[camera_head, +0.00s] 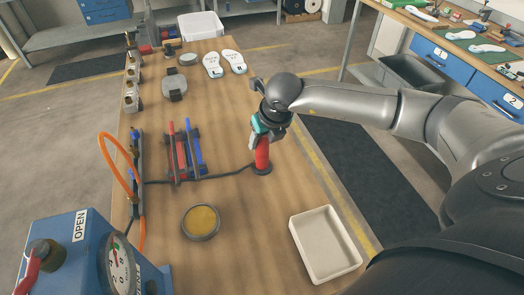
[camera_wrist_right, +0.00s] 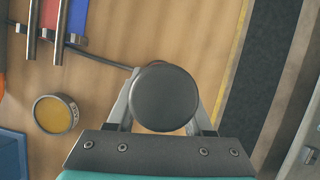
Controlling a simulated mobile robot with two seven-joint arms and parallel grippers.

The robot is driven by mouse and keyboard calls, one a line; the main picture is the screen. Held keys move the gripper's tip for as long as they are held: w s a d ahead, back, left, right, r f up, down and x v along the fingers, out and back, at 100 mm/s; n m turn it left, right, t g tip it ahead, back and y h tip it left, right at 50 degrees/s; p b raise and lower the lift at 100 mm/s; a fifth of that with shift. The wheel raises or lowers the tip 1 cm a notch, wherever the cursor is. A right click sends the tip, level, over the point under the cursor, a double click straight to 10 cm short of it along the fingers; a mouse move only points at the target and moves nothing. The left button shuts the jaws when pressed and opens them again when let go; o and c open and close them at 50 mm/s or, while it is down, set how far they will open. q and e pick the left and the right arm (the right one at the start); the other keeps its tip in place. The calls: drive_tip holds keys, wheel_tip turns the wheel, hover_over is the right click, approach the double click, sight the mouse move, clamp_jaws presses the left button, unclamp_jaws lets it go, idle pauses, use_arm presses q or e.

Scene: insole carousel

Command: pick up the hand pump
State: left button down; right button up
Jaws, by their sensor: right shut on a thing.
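The hand pump (camera_head: 262,156) is a red upright cylinder with a dark base, at the right side of the wooden table in the head view. A black hose runs left from near its base. My right gripper (camera_head: 265,134) is around its upper part and shut on it. In the right wrist view the pump's round black top (camera_wrist_right: 164,97) sits between the two fingers and hides the body below. The base appears to be at the table surface; I cannot tell whether there is a gap. My left gripper is out of view.
A cream tray (camera_head: 325,246) lies at the near right and a round yellow-filled tin (camera_head: 201,222) at the near left. A rack with red and blue bars (camera_head: 187,150) stands left of the pump. A blue gauge box (camera_head: 80,255) fills the near left corner. White insoles (camera_head: 225,63) lie farther back.

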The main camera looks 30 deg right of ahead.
clamp_jaws()
drive_tip(key=shift+r, duration=0.1)
